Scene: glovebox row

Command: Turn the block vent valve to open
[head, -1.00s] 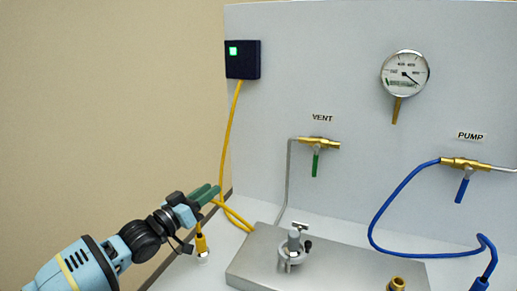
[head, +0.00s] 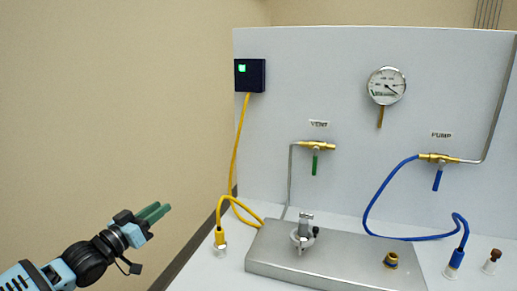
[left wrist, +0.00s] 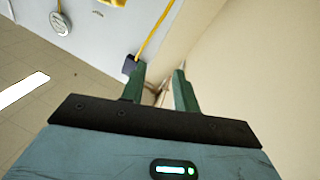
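A small valve (head: 304,232) with a metal handle on top and a dark side knob stands on the steel block (head: 345,264). On the panel, a brass valve (head: 317,146) sits under the VENT label, its green lever (head: 315,163) pointing down. My left gripper (head: 162,210) is at the lower left, well apart from both valves. Its two green fingers are parted and empty, as the left wrist view (left wrist: 160,72) shows. My right gripper is not in view.
A brass PUMP valve (head: 439,159) with a blue lever feeds a blue hose (head: 368,205). A gauge (head: 386,86) hangs above. Free space lies between gripper and panel.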

